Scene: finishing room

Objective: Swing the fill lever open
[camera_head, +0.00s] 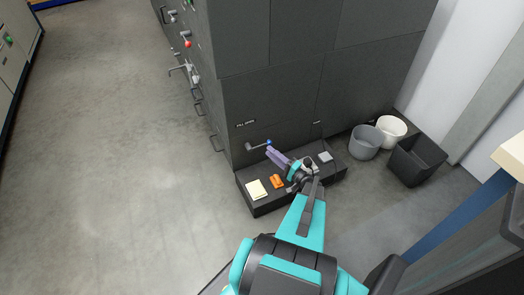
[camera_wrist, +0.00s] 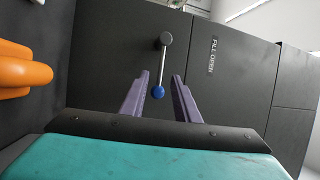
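The fill lever (camera_head: 257,146) is a thin metal arm with a blue knob (camera_head: 269,142) on the dark cabinet's front, near its left edge. In the head view it lies roughly level, below a small white-lettered label (camera_head: 245,123). In the wrist view the lever (camera_wrist: 163,62) hangs from a round grey pivot, and its blue knob (camera_wrist: 158,91) appears between my two purple fingers. The label there reads "FILL OPEN" (camera_wrist: 213,55). My gripper (camera_head: 271,152) is open, its fingers apart on either side of the knob in the picture. Contact with the lever cannot be told.
A dark ledge (camera_head: 263,205) at the cabinet's foot carries a yellow pad (camera_head: 257,189), an orange object (camera_head: 277,181) and a light grey block (camera_head: 325,157). Grey (camera_head: 366,142), white (camera_head: 392,131) and black (camera_head: 416,160) bins stand at right. The floor at left is clear.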

